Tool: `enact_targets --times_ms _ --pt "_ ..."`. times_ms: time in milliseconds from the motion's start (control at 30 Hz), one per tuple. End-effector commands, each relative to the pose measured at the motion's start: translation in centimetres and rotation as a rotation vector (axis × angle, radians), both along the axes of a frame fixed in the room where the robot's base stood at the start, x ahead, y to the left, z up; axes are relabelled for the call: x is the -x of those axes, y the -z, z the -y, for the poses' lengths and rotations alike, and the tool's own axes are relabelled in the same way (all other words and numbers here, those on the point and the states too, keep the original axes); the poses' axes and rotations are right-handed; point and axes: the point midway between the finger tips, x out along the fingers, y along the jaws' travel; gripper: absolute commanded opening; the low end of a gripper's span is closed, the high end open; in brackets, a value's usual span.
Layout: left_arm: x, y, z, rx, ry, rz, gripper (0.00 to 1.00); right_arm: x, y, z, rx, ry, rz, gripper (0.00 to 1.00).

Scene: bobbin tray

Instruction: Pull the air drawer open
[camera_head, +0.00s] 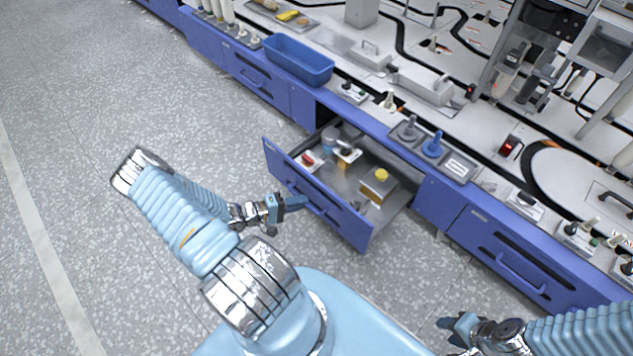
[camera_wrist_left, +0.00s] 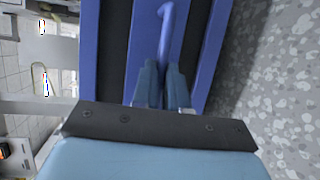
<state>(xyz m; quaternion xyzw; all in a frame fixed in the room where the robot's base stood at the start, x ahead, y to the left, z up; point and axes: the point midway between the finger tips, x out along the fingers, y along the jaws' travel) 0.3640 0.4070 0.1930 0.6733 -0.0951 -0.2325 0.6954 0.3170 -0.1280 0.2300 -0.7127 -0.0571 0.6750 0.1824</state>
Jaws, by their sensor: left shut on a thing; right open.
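The blue-fronted drawer (camera_head: 332,218) stands pulled out from the blue counter, with its inside open to view in the head view. Its blue front panel also shows in the left wrist view (camera_wrist_left: 121,55). My left gripper (camera_head: 301,201) is at the drawer front, shut on the blue drawer handle (camera_wrist_left: 167,28), which runs between its fingers in the left wrist view. My right gripper (camera_head: 452,326) is at the bottom right of the head view, open and away from the drawer.
The drawer holds several small items, among them a yellow-capped container (camera_head: 381,175). A closed drawer with a handle (camera_head: 521,274) is to the right. A blue bin (camera_head: 298,60) stands on the counter. Grey speckled floor (camera_head: 90,120) is clear to the left.

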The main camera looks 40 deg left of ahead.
Motion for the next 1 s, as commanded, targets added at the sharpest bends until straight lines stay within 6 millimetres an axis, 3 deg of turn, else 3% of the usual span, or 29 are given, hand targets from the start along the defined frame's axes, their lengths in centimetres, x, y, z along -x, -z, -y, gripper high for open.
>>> enact_targets --times_ms 100,300,733,767,900,1000 --pt "2.1 -0.1 -0.1 0.001 0.001 0.0 0.0 0.0 -0.5 0.0 0.001 0.0 0.001 0.43" --pt "4.0 0.0 -0.2 0.001 0.002 0.001 0.0 0.0 -0.8 0.1 0.002 0.002 0.001 0.43" --pt "4.4 0.1 -0.3 0.001 0.003 0.0 0.0 0.0 -0.8 0.1 0.002 0.002 0.002 0.43" --pt "4.4 0.1 -0.3 0.001 0.003 0.0 0.16 0.0 -0.8 0.1 0.002 0.002 0.002 0.43" --pt "4.4 0.0 -0.3 0.0 0.002 0.0 0.37 0.0 -0.8 0.1 0.002 0.002 0.002 0.43" --pt "4.4 0.0 -0.3 0.0 0.002 0.0 0.38 0.0 -0.8 0.1 0.002 0.002 0.002 0.43"
